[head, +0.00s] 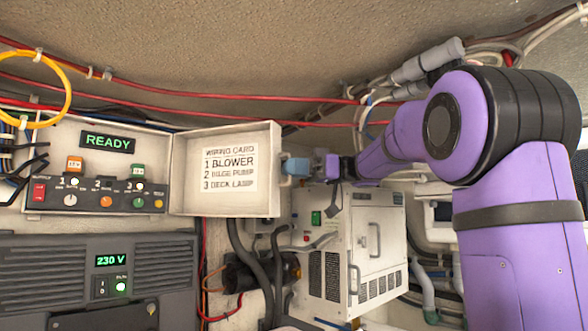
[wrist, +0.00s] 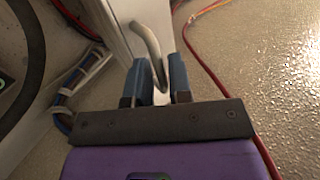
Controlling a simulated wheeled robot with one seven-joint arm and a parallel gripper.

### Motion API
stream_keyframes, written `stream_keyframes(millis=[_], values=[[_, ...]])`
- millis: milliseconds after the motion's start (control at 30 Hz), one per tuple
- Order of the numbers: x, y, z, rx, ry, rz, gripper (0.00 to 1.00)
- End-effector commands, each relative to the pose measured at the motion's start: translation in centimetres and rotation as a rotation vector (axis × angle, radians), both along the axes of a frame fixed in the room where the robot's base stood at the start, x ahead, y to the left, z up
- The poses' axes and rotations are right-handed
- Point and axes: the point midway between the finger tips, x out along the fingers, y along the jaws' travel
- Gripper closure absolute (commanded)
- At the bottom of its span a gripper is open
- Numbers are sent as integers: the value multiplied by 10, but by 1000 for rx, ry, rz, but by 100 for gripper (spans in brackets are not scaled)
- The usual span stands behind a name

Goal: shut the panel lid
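The white panel lid (head: 183,190) stands open, swung out to the right of the switch panel (head: 100,160). Its inner face carries a card reading "WIRING CARD" with "BLOWER", "BILGE PUMP" and "DECK LAMP". My gripper (head: 297,167) is at the lid's free right edge. In the wrist view, the blue fingers of my gripper (wrist: 160,80) stand close together on both sides of a bent metal handle (wrist: 150,45), with the lid's pale edge behind it. The exact contact is partly hidden.
The switch panel shows a lit "READY" display, a red switch and several knobs. Below is a dark 230 V unit (head: 150,262). Red cables (head: 220,95) run along the wall above.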

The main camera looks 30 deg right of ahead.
Motion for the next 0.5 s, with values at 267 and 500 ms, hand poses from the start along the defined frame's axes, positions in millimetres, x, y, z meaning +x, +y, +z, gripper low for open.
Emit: stream_keyframes(millis=[267, 500], values=[[0, 0, 0, 0, 0, 0, 100], [-2, 2, 1, -1, 0, -7, 100]])
